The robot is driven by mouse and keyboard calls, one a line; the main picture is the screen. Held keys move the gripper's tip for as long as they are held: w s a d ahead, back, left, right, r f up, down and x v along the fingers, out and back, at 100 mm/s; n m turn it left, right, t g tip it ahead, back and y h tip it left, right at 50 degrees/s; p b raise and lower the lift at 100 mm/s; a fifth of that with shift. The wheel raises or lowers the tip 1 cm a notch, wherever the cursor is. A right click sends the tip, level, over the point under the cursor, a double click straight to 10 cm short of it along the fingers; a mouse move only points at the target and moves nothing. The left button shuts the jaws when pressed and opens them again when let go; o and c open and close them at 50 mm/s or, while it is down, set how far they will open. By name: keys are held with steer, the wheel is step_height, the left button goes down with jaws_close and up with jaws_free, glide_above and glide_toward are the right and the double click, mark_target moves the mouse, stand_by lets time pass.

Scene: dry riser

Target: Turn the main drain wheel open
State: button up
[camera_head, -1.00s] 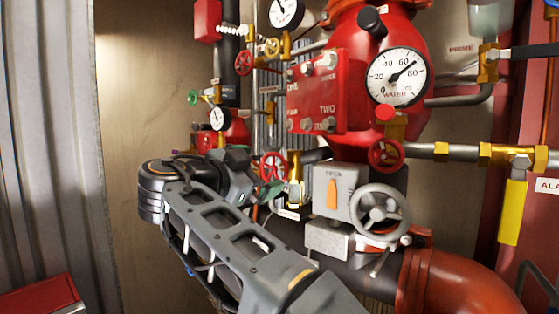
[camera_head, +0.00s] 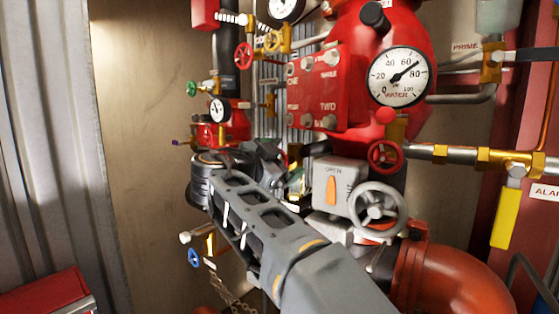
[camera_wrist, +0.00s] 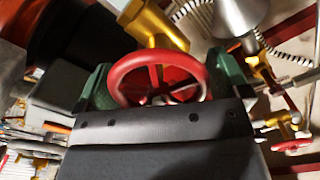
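A red handwheel (camera_wrist: 158,75) on a brass valve body (camera_wrist: 155,25) fills the middle of the wrist view. I take it for the main drain wheel; no label on it is readable. My gripper (camera_wrist: 160,88) has green fingers, one on each side of the wheel, set wide apart. The rim lies between them; I cannot tell whether they touch it. In the head view my gripper (camera_head: 292,182) is beside the grey box marked OPEN, and my arm hides this wheel.
A grey handwheel (camera_head: 378,209) and the grey OPEN box (camera_head: 338,184) stand close right of my gripper. Another red wheel (camera_head: 385,155) is above them. A large gauge (camera_head: 398,77) and red pipework rise behind. A blue-handled valve (camera_head: 194,257) is below my arm.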

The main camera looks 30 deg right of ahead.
steer(key=c, duration=0.6)
steer(key=shift+c, duration=0.2)
steer(key=shift+f+n+b, duration=0.1)
steer(key=shift+n+b, duration=0.2)
steer(key=shift+w+a+f+n+p, duration=0.15)
steer(key=shift+n+p, duration=0.4)
steer(key=shift+n, duration=5.3)
steer(key=shift+w+f+n+p, duration=0.1)
steer(key=shift+f+n+p, duration=0.3)
steer(key=shift+n, duration=5.5)
steer(key=shift+w+a+f+n+p, duration=0.15)
steer(key=shift+n+p, duration=0.55)
steer(key=shift+n, duration=5.15)
steer(key=shift+d+r, duration=0.1)
